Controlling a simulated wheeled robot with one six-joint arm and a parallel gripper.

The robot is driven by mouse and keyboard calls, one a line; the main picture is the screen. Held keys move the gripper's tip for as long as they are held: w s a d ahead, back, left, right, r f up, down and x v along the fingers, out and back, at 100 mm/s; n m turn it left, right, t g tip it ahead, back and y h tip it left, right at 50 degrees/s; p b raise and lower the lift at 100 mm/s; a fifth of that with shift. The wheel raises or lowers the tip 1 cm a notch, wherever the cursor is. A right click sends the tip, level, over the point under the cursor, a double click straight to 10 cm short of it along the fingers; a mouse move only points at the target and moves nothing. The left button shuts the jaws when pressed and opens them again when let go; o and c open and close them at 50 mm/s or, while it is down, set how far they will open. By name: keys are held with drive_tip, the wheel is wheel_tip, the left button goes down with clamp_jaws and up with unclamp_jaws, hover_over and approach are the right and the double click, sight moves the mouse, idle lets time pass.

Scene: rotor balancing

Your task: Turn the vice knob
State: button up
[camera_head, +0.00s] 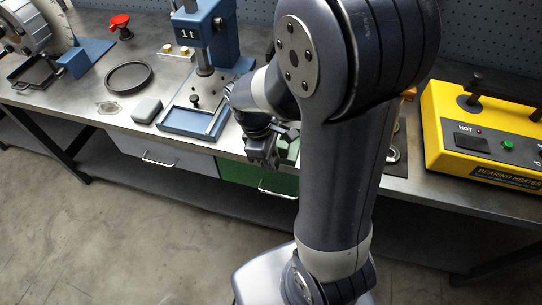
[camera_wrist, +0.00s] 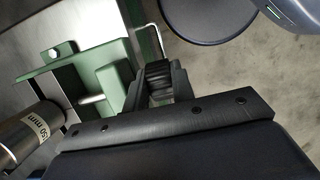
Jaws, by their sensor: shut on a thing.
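The green vice (camera_wrist: 108,75) stands at the upper left in the wrist view; only a little green of it shows beside my gripper in the head view (camera_head: 292,150). A black ribbed knob (camera_wrist: 157,69) is at its near side. My gripper (camera_wrist: 160,82) is shut on the knob, with one finger on each side of it. In the head view my gripper (camera_head: 263,153) is at the front edge of the bench, pointing down. My arm hides most of the vice there, and the knob cannot be made out.
A steel cylinder marked 50 mm (camera_wrist: 32,136) lies beside the vice. A blue tray (camera_head: 187,121) and a blue press (camera_head: 207,40) stand left of my gripper. A yellow bearing heater (camera_head: 480,135) stands right. Drawers are under the bench; the floor in front is clear.

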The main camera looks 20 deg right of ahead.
drive_tip(key=o, duration=0.7)
drive_tip(key=shift+r, duration=0.1)
drive_tip(key=v, duration=1)
drive_tip(key=shift+r, duration=0.3)
drive_tip(key=shift+a+p, duration=0.1)
drive_tip(key=shift+p, duration=0.25)
